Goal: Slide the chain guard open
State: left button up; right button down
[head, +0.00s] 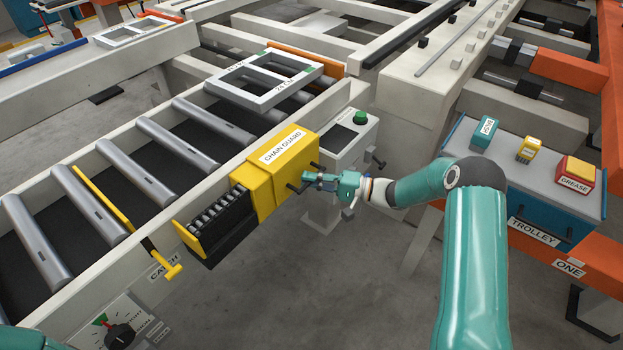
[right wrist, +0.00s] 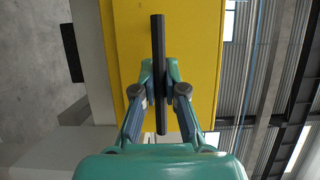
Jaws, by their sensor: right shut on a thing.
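The yellow chain guard (head: 275,172) is a labelled box cover on the side of the roller conveyor. To its left, a dark opening shows the chain (head: 217,212), with a yellow end plate (head: 189,239) beyond it. My right gripper (head: 313,178) is at the guard's right end, shut on the black handle bar. In the right wrist view the fingers (right wrist: 160,90) close around the black handle (right wrist: 158,45) in front of the yellow guard face (right wrist: 197,50). Only a small teal part of my left arm shows at the lower left corner; its gripper is out of view.
A control post (head: 345,140) with a green button stands just behind my right gripper. A yellow catch lever (head: 160,260) and a dial panel (head: 118,325) are at left. A grey frame (head: 265,80) lies on the rollers. A blue trolley (head: 540,215) stands at right.

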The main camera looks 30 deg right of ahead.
jog(key=c, duration=1.2)
grip_release()
jog(key=shift+w+d+f, duration=0.2)
jog(key=shift+w+d, duration=0.05)
jog(key=shift+d, duration=0.05)
jog(key=shift+a+r, duration=0.1)
jog(key=shift+s, duration=0.1)
jog(key=v, duration=1.2)
jog(key=shift+s, duration=0.15)
